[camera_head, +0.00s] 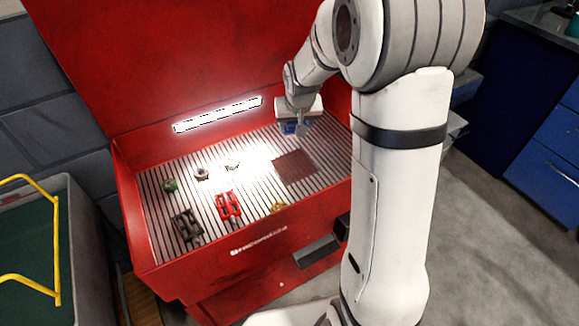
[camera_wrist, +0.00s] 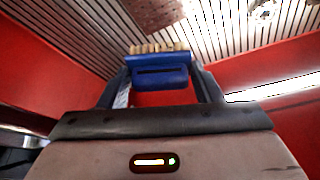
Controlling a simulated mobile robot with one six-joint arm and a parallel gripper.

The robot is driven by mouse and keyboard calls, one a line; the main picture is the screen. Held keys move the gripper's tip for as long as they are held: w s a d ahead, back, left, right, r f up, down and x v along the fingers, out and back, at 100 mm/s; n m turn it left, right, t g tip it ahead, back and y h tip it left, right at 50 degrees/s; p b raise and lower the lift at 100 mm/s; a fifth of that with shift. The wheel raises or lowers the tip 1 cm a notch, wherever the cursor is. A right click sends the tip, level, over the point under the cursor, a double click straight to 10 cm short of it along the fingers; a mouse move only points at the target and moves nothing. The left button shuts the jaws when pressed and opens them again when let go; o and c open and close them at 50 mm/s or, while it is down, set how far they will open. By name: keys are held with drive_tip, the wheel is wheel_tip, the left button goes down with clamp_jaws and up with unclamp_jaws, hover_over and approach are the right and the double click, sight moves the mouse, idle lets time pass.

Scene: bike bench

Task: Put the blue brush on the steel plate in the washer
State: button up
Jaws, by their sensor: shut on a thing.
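The blue brush (camera_wrist: 160,76), with pale bristles, is held between the two fingers of my gripper (camera_wrist: 160,88) in the wrist view. In the head view the brush (camera_head: 289,128) shows as a small blue patch under my gripper (camera_head: 297,127), above the back right of the red washer (camera_head: 195,268). The flat brown-grey square on the slatted grid (camera_head: 294,167) looks like the steel plate. It lies in front of and below my gripper. Its edge shows at the top of the wrist view (camera_wrist: 152,12). No brush lies on it.
On the grid lie a red pedal (camera_head: 229,206), a dark pedal (camera_head: 186,226), a green part (camera_head: 169,185), silver parts (camera_head: 201,173) and a brass part (camera_head: 278,207). A lit lamp (camera_head: 218,114) is on the back wall. The raised red lid stands behind.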

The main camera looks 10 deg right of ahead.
drive_tip(key=f+b, duration=0.2)
drive_tip(key=f, duration=0.2)
drive_tip(key=shift+w+a+f+b, duration=0.1)
drive_tip(key=shift+w+b, duration=0.25)
drive_tip(key=shift+b, duration=0.05)
wheel_tip(320, 180, down, 9)
drive_tip(key=shift+f+b, duration=0.15)
drive_tip(key=shift+b, duration=0.45)
drive_tip(key=shift+f, duration=0.25)
drive_tip(key=o, duration=1.1)
drive_tip(key=shift+r, duration=0.1)
drive_tip(key=shift+c, duration=0.2)
